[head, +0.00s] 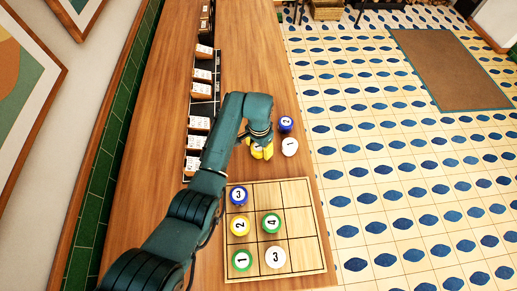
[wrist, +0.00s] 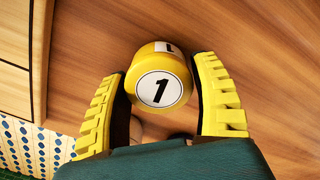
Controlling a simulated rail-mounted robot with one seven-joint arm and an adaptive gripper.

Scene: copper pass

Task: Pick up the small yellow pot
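A small yellow pot (wrist: 162,82) with a 1 on its white top sits between the two yellow fingers of my gripper (wrist: 160,88) in the wrist view. The fingers are spread about as wide as the pot, with little or no gap, so I cannot tell whether they press on it. In the head view my gripper (head: 262,153) is low over the counter, behind the board, and mostly hides this pot. Another yellow pot (head: 240,226), marked 2, stands on the wooden board at its left column.
The gridded board (head: 296,196) also holds a blue pot 3 (head: 239,196), green pots 4 (head: 271,223) and 1 (head: 241,261), and a white pot 3 (head: 275,257). Beside my gripper stand a blue pot 2 (head: 286,124) and white pot 1 (head: 290,147). A card rack (head: 205,85) lies left.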

